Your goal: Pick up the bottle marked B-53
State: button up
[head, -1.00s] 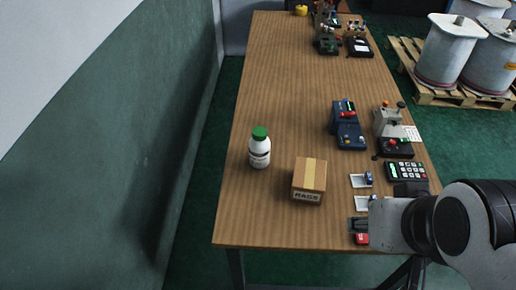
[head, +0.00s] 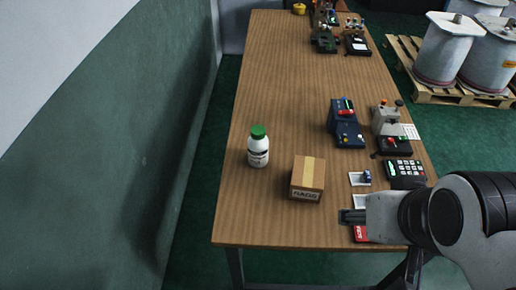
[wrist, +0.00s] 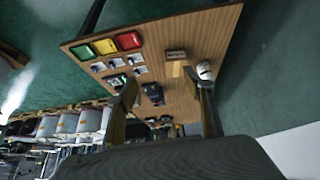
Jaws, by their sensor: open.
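A white bottle (head: 258,152) with a green cap and a dark label stands upright near the left edge of the table; the marking on its label is too small to read. It also shows in the wrist view (wrist: 204,70), partly behind one finger. My gripper (head: 345,216) is over the front right part of the table, to the right of the bottle and apart from it. In the wrist view my gripper (wrist: 166,90) has its two fingers spread with nothing between them.
A cardboard box (head: 307,178) sits just right of the bottle. A dark blue device (head: 346,125), a grey machine (head: 387,118) and a keypad (head: 404,170) line the right side of the wooden table (head: 275,85). A green wall (head: 120,160) runs along the left. The table's middle is clear.

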jog(key=w+f+n+t, duration=0.1)
jog(key=w+n+t, duration=0.15)
jog(key=w, duration=1.55)
jog(key=n+t+y, duration=0.3)
jog(key=t+y, duration=0.2)
send_over(263, 138)
jog(key=s+d, duration=0.3)
jog(key=d, duration=0.5)
notch_tip(263, 138, down, 12)
jog(key=f, duration=0.1)
jog(key=shift+s+a+f+t+y, duration=0.4)
jog(key=shift+a+f+y, duration=0.4)
jog(key=shift+f, duration=0.55)
jog(key=shift+s+a+f+t+y, duration=0.3)
jog(key=shift+a+f+t+y, duration=0.15)
jog(key=shift+a+f, duration=0.7)
jog(key=shift+s+a+f+t+y, duration=0.4)
jog(key=shift+a+f+y, duration=0.3)
jog(key=shift+f, duration=0.85)
jog(key=shift+w, duration=0.1)
jog(key=shift+x, duration=1.25)
